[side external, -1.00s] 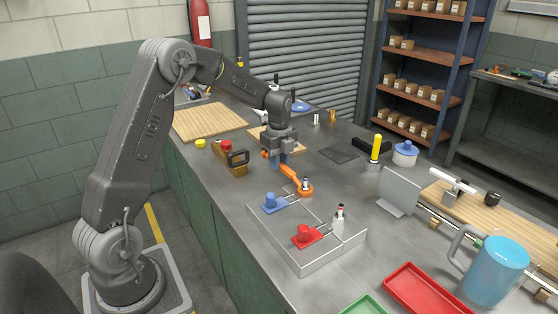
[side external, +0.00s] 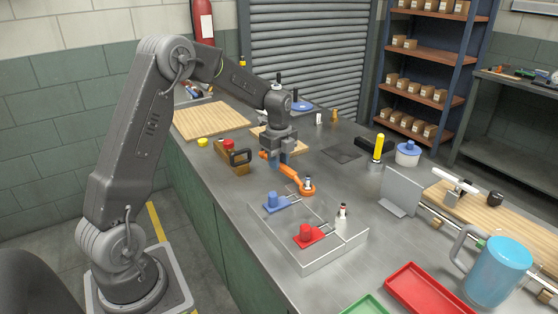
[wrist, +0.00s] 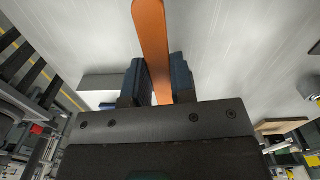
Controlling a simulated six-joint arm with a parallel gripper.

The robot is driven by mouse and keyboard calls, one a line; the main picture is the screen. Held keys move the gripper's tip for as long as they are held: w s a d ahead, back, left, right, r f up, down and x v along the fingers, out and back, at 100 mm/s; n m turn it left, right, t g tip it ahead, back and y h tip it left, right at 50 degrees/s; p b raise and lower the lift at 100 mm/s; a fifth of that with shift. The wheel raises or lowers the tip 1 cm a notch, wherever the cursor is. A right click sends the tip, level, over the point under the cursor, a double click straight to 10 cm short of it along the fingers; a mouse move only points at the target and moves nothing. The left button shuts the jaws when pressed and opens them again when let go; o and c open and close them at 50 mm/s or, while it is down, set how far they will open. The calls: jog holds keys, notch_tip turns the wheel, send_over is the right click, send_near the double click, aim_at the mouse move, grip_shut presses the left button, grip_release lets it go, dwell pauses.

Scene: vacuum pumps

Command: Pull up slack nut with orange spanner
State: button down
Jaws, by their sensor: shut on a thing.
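My gripper (side external: 283,158) is shut on the handle of the orange spanner (side external: 284,172), above the steel bench. In the wrist view the orange handle (wrist: 152,40) runs between the two dark blue fingers (wrist: 158,68). The spanner's head points toward the camera and lies at a small upright fitting (side external: 308,183) with a pale body and dark top. I cannot tell whether the jaw sits around the nut there or only beside it. Which nut is slack does not show.
An upright grey plate (side external: 402,191), red tray (side external: 430,288) and blue mug (side external: 497,270) are at right.

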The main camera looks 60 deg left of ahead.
jog(key=shift+s+d+r+n, duration=0.15)
jog(key=shift+s+n, duration=0.35)
jog(key=shift+n, duration=0.3)
dwell(0.9)
jog(key=shift+w, duration=0.1)
jog(key=shift+w+r+m, duration=0.1)
jog(key=shift+w+m, duration=0.55)
jog(key=shift+m, duration=0.05)
jog(key=shift+r+t, duration=0.25)
jog(key=shift+t, duration=0.05)
jog(key=shift+r, duration=0.3)
jog(key=shift+a+r, duration=0.15)
jog(key=shift+a, duration=0.05)
dwell(0.4)
